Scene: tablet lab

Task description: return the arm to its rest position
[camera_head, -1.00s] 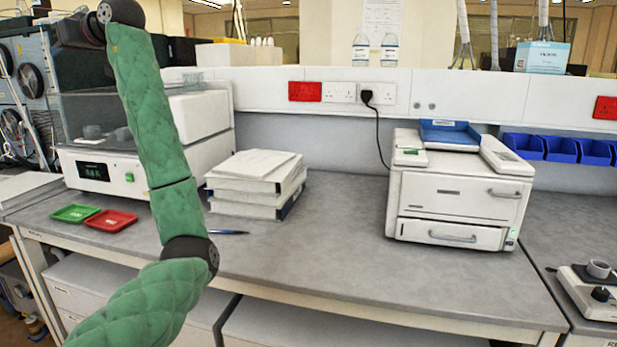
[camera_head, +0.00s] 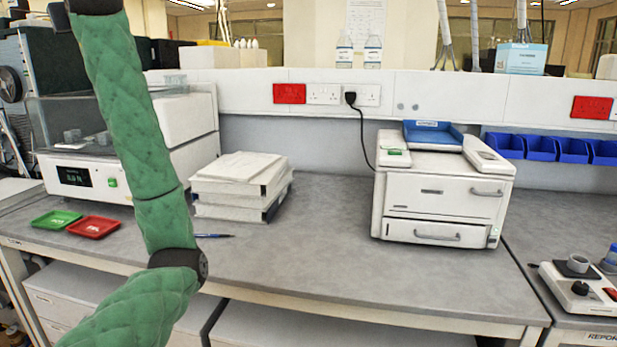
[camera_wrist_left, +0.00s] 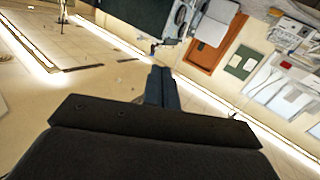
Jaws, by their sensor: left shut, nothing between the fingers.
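My left arm, wrapped in green padding, rises through the left part of the head view, in front of the bench. Its upper end runs out at the top edge, so the gripper is hidden there. In the left wrist view my left gripper (camera_wrist_left: 161,76) shows its dark fingers together, with nothing between them. It is held in the air, and the wrist view looks past it at the tiled floor and room, tilted. My right arm and gripper are not in view.
The bench (camera_head: 310,255) holds a green tray (camera_head: 56,219), a red tray (camera_head: 94,224), a pen (camera_head: 214,236), stacked binders (camera_head: 238,186) and a white printer-like machine (camera_head: 443,200). A white instrument (camera_head: 120,187) stands partly behind my arm. Free bench lies between binders and machine.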

